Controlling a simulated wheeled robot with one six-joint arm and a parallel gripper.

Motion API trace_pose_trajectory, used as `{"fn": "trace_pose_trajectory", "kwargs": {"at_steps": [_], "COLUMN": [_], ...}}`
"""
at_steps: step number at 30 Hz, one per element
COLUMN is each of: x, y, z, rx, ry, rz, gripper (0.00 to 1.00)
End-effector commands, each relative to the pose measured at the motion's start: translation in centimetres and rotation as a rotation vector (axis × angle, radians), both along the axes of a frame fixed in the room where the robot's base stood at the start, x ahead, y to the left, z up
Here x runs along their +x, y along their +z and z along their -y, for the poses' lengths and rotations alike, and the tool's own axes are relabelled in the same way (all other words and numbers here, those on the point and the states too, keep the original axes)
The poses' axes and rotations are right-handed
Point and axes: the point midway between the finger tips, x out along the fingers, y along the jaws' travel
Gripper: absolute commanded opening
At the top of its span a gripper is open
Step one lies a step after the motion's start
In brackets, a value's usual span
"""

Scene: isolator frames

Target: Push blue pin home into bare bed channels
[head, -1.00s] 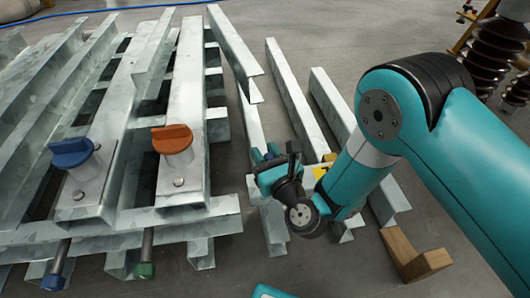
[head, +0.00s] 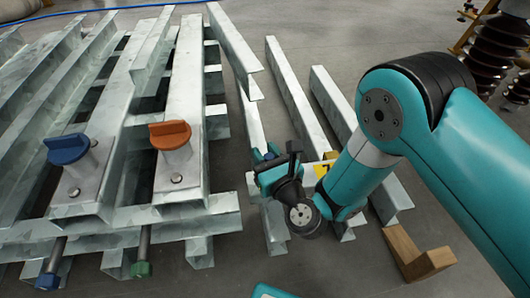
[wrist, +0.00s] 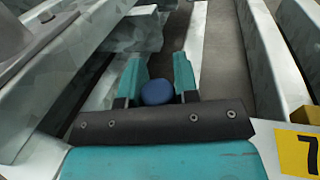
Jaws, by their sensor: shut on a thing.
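My gripper (head: 264,155) is in the middle of the head view, over a loose steel channel right of the frame. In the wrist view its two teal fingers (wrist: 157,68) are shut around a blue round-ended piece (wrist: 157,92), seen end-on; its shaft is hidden. I take it for the blue pin. The steel channel bed (head: 120,220) fills the left of the head view. A blue knob (head: 68,149) and an orange knob (head: 171,135) stand on plates on it. A blue-ended rod (head: 48,281) and a green-ended rod (head: 141,269) stick out at its near edge.
Separate steel channels (head: 292,90) lie on the floor right of the bed. A wooden block (head: 412,257) is at lower right. A yellow number label (wrist: 300,152) is beside my gripper in the wrist view. Ribbed dark insulators (head: 492,55) stand at upper right.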

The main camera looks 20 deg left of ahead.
Motion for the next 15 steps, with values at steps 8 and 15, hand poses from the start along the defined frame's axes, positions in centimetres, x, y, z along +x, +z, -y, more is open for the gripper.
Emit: {"fn": "trace_pose_trajectory", "kwargs": {"at_steps": [8, 15], "x": [0.0, 0.0], "y": [-0.8, -1.2], "z": [0.0, 0.0], "rx": [0.000, -0.001], "ry": [0.000, 0.000], "rz": [0.000, 0.001], "gripper": [0.04, 0.04]}}
